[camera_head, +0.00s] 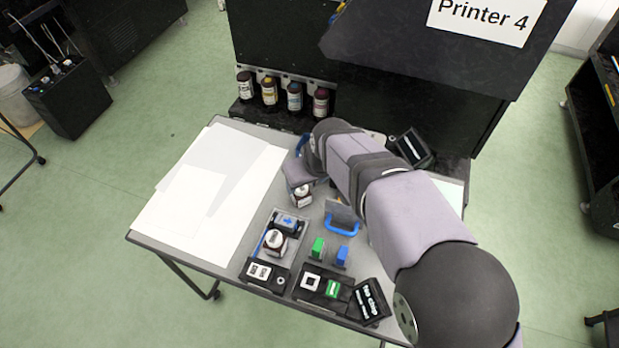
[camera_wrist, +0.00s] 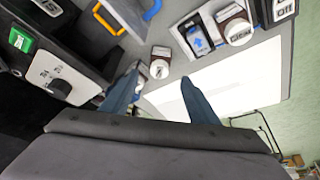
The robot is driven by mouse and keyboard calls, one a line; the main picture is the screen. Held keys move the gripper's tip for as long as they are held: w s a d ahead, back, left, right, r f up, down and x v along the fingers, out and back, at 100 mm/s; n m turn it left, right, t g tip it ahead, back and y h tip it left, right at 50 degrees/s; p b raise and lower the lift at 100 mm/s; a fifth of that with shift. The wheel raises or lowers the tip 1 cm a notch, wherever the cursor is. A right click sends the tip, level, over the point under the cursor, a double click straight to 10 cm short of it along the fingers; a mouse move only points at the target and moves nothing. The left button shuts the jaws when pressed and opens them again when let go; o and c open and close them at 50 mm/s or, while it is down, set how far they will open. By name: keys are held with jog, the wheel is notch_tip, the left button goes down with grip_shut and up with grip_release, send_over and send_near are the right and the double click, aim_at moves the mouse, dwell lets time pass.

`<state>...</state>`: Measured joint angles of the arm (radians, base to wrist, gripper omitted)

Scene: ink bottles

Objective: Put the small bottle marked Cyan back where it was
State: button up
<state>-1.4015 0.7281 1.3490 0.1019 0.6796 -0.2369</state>
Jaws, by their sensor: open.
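A small bottle with a white cap and dark reddish-brown body (camera_head: 302,196) stands on the table just in front of my gripper (camera_head: 298,178). In the wrist view this bottle (camera_wrist: 160,63) shows beyond and between the two blue-grey fingers (camera_wrist: 160,95), which are apart with nothing held. Its label is too small to read. A second small white-capped bottle (camera_head: 275,241) stands in a tray beside a blue item with an arrow; in the wrist view this bottle (camera_wrist: 236,25) has a label that seems to read "Clean". I cannot make out the word Cyan on either.
White sheets (camera_head: 190,200) cover the table's left side. Several larger ink bottles (camera_head: 268,92) stand on the printer's ledge behind.

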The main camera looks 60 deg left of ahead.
jog(key=shift+v, duration=1.35)
jog(key=w+d+m+t+h, duration=0.1)
jog(key=w+d+m, duration=0.3)
jog(key=w+d, duration=0.85)
jog(key=w+d+m+t+h, duration=0.1)
jog(key=w+d+m, duration=0.3)
jog(key=w+d, duration=0.85)
jog(key=s+d+f+m+h, duration=0.1)
jog(key=d+m, duration=0.2)
jog(key=d, duration=0.7)
jog(key=s+d+m+h, duration=0.1)
jog(key=s+d+m, duration=0.1)
jog(key=d, duration=0.8)
jog(key=s+d+f+m+g, duration=0.1)
jog(key=s+d+m, duration=0.1)
jog(key=s+d, duration=0.2)
jog(key=s+d+f+m+g, duration=0.1)
jog(key=s+d+m, duration=0.2)
jog(key=d, duration=0.6)
jog(key=shift+s+d+f, duration=0.25)
jog(key=shift+s+f, duration=0.1)
jog(key=shift+s, duration=0.45)
